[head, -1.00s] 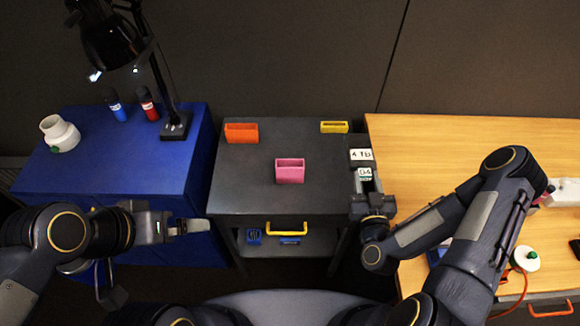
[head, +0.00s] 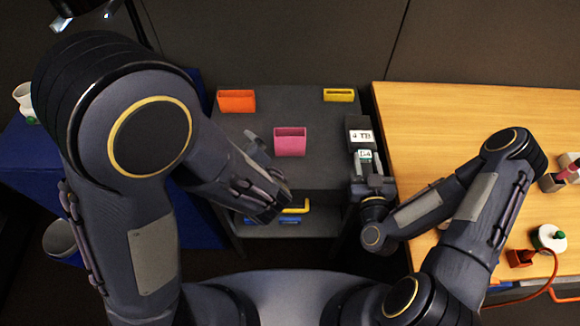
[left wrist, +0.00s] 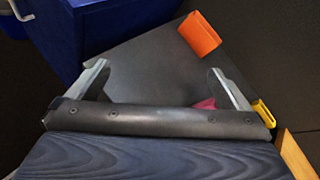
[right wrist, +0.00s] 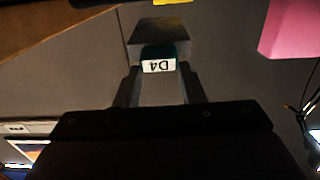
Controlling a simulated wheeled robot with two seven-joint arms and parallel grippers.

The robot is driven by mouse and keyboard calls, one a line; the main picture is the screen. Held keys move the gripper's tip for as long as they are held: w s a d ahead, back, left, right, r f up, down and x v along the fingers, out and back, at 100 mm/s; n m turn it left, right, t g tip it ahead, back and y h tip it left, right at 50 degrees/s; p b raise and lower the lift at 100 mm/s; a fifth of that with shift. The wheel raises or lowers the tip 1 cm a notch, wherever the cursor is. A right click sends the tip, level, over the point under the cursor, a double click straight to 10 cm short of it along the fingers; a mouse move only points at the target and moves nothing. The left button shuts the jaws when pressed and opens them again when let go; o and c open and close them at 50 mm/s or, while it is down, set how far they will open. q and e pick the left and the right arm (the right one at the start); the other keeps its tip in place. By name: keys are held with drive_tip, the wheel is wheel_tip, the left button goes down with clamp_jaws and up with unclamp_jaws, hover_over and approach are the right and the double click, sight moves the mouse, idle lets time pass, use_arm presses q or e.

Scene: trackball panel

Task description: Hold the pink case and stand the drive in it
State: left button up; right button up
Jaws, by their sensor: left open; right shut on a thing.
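The pink case (head: 290,141) stands on the dark grey table (head: 315,180), its open slot facing up. My left gripper (left wrist: 165,85) is open and empty, just left of the case in the head view; one finger shows there. My right gripper (head: 366,172) is shut on the dark drive (head: 357,123), which bears a white "4 TB" label, at the table's right edge. In the right wrist view a "D4" label (right wrist: 158,66) shows between the fingers.
An orange case (head: 237,101) and a yellow case (head: 339,95) stand farther back on the grey table. My left arm covers much of the blue cabinet.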

sight(290, 142)
drive_tip(key=shift+w+f+b, duration=0.2)
drive_tip(key=shift+f+b, duration=0.25)
drive_tip(key=shift+f, duration=0.2)
drive_tip(key=shift+w+f+b, duration=0.15)
drive_tip(key=shift+f+b, duration=0.3)
drive_tip(key=shift+f, duration=0.15)
use_arm(q)
drive_tip(key=w+d+f+m+t+h, duration=0.2)
drive_tip(key=d+f+m+t+h, duration=0.3)
drive_tip(key=d+m, duration=0.7)
drive_tip(key=shift+n+g+h, duration=0.5)
drive_tip(key=x, duration=0.7)
drive_tip(key=d+f+p+x, duration=0.1)
drive_tip(key=x, duration=0.3)
drive_tip(key=shift+w, duration=0.1)
use_arm(e)
drive_tip(key=shift+r, duration=0.6)
use_arm(q)
drive_tip(key=shift+c, duration=0.4)
drive_tip(key=c, duration=0.8)
drive_tip(key=shift+c, duration=0.2)
drive_tip(key=o, duration=0.9)
